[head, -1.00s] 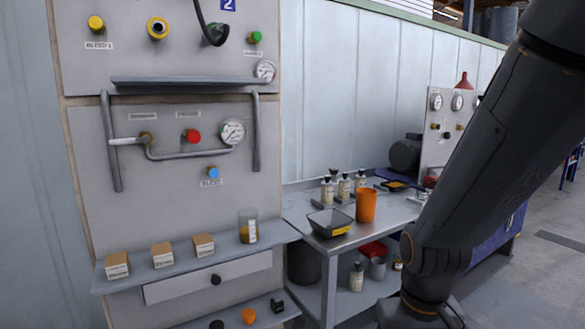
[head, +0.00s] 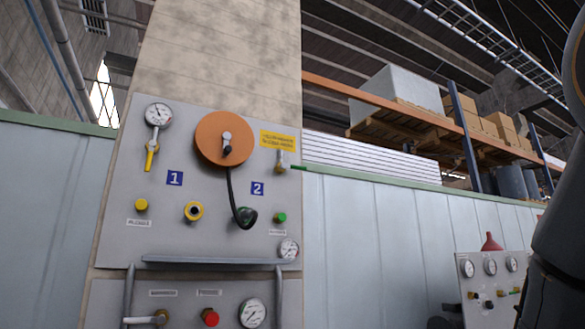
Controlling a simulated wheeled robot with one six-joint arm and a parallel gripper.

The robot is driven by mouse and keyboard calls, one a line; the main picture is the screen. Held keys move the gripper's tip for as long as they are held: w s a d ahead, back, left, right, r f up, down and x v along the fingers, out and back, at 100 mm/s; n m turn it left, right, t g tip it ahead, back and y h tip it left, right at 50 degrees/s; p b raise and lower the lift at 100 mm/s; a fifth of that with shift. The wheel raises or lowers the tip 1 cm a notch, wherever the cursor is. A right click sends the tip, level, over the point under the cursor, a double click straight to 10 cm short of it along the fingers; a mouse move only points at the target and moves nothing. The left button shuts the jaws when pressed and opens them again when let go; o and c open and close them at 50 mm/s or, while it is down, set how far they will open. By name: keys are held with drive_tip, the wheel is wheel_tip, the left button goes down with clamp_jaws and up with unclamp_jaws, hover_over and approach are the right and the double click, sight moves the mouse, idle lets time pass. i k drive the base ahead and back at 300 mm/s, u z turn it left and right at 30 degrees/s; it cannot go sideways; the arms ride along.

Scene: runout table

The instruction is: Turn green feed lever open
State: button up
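The green lever (head: 298,168) is at the upper right of the grey panel (head: 115,215) in the head view. It sits on a metal valve (head: 282,160) below a yellow label plate (head: 278,141). Its handle points sideways to the right, just past the panel's edge. My gripper is out of view. Only a dark part of my arm shows at the right edge, well apart from the lever.
Left on the panel are a gauge (head: 158,114) and a yellow lever (head: 151,157) hanging down. An orange disc (head: 224,139) with a black hose (head: 231,190) is between the levers. A grey rail (head: 205,261) crosses below. A second gauge panel (head: 488,264) stands right.

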sight(283, 166)
drive_tip(key=z, duration=0.25)
drive_tip(key=i, duration=1.55)
drive_tip(key=u, duration=0.25)
